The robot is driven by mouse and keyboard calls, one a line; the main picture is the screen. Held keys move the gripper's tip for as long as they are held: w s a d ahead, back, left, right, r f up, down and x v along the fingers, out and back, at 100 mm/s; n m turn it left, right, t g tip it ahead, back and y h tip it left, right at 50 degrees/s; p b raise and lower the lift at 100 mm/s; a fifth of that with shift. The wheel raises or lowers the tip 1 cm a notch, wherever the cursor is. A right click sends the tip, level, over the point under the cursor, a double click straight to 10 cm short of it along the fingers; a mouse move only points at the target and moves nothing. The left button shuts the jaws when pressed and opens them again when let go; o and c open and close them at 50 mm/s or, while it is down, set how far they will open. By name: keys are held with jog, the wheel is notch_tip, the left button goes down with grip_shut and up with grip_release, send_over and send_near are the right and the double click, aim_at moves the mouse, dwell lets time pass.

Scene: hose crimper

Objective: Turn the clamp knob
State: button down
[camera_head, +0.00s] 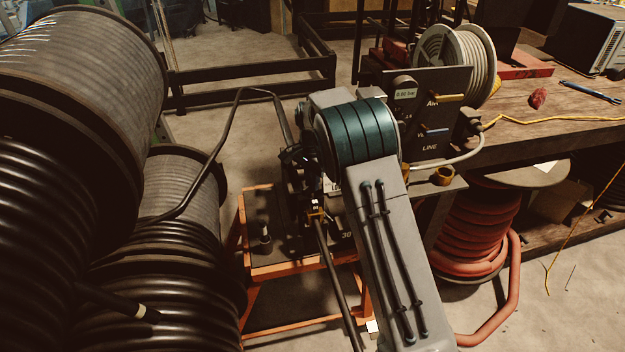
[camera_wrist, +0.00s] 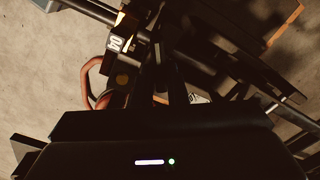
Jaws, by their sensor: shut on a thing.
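The crimper (camera_head: 312,222) stands on an orange-framed stand (camera_head: 262,272) in the middle of the head view, with a black hose running down in front. My grey arm with a teal joint band covers much of it. In the wrist view, the two dark fingers of my gripper (camera_wrist: 167,82) reach in from the bottom and are close together at the dark crimper. They are shut on a small dark part there, at the place of the clamp knob. The knob's outline is lost in shadow and between the fingers, so its angle cannot be told.
Large black hose reels (camera_head: 75,80) crowd the left side. A dark gauge panel (camera_head: 428,110) stands behind my arm on the right. A wooden bench (camera_head: 560,130) and a red hose coil (camera_head: 470,230) are farther right. Bare floor shows at the lower right.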

jog(key=shift+w+r, duration=0.1)
jog(key=shift+r, duration=0.05)
dwell(0.4)
jog(key=c, duration=1.4)
grip_release()
jog(key=shift+c, duration=0.2)
notch_tip(320, 180, up, 14)
